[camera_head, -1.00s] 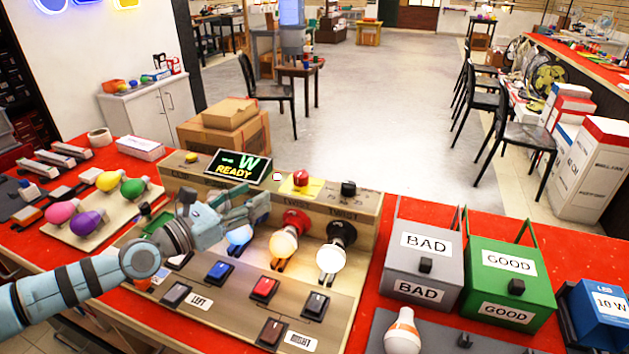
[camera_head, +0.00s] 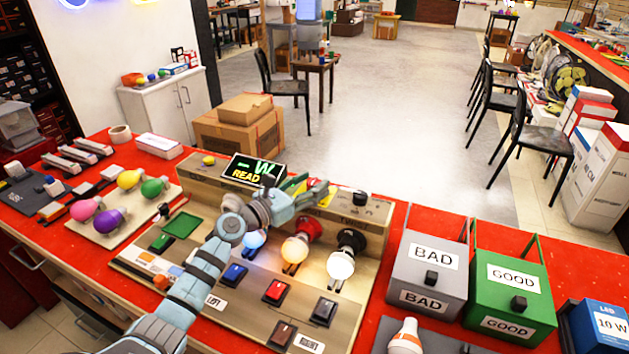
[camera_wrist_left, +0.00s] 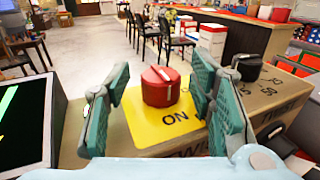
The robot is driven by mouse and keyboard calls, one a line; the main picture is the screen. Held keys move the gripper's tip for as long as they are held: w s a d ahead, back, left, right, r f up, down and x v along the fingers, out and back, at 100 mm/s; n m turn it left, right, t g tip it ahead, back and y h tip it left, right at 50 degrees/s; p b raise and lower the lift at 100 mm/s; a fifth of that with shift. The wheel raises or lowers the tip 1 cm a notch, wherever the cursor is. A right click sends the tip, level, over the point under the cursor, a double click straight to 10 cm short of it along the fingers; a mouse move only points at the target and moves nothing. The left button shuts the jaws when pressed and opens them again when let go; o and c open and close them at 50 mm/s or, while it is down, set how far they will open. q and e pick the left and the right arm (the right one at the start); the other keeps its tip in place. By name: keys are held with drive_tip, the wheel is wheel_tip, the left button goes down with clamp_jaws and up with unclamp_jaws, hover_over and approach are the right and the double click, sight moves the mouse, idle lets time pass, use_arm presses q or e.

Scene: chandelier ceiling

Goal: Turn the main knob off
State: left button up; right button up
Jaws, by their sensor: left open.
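The main knob (camera_wrist_left: 160,87) is a red round knob with a pale line on its top. It stands on a yellow plate (camera_wrist_left: 146,125) marked ON in the left wrist view. My left gripper (camera_head: 316,190) is open, its green-padded fingers on either side of the knob in the wrist view, with a visible gap on each side. In the head view the gripper hides the knob, and only part of the yellow plate shows. My right gripper is out of view.
A black knob (camera_head: 358,199) is right of the yellow plate, and a READY display (camera_head: 252,171) is left of it. Lit bulbs (camera_head: 341,265) and rocker switches (camera_head: 276,291) sit on the panel below. BAD (camera_head: 427,299) and GOOD (camera_head: 507,314) boxes stand to the right.

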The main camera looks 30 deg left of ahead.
use_arm(q)
drive_tip(key=shift+w+d, duration=0.25)
drive_tip(key=shift+w, duration=0.45)
